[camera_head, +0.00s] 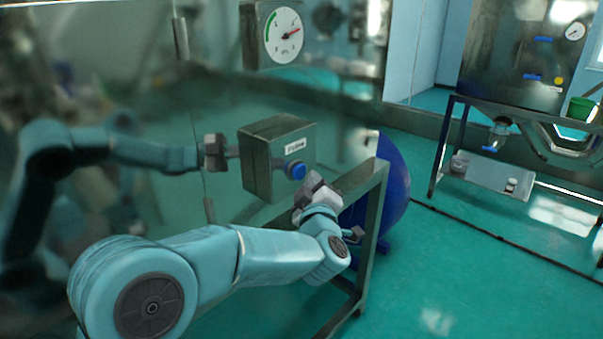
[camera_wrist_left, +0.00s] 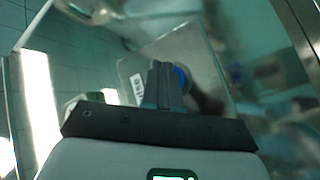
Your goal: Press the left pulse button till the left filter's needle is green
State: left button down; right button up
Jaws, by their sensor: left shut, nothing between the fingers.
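The grey pulse box (camera_head: 262,165) carries a white label and a round blue button (camera_head: 294,170). My left gripper (camera_head: 312,188) is shut and empty, just below and right of the button; I cannot tell whether it touches. In the left wrist view my closed fingers (camera_wrist_left: 163,86) overlap the blue button (camera_wrist_left: 180,77) and hide part of it. The round gauge (camera_head: 283,36) above the box has a green arc at its left. Its red needle points to the upper right, outside the green. My right gripper is out of view.
A steel frame rail (camera_head: 372,200) and a blue drum (camera_head: 397,185) stand right of my gripper. The shiny panel behind the box shows a mirrored arm. A bench (camera_head: 480,125) with a green bucket (camera_head: 581,108) stands at far right, with open floor between.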

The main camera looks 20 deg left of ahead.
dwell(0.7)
pick_arm(q)
jog(key=shift+w+a, duration=0.15)
jog(key=shift+a, duration=0.3)
jog(key=shift+w+a+b, duration=0.2)
jog(key=shift+a+b, duration=0.2)
jog(key=shift+a, duration=0.05)
dwell(0.6)
jog(key=shift+d, duration=0.1)
jog(key=shift+s+d, duration=0.35)
jog(key=shift+d, duration=0.4)
jog(key=d, duration=0.1)
jog(key=s+d, duration=0.1)
jog(key=d, duration=0.2)
jog(key=shift+s+d+b, duration=0.35)
jog(key=shift+d+b, duration=0.05)
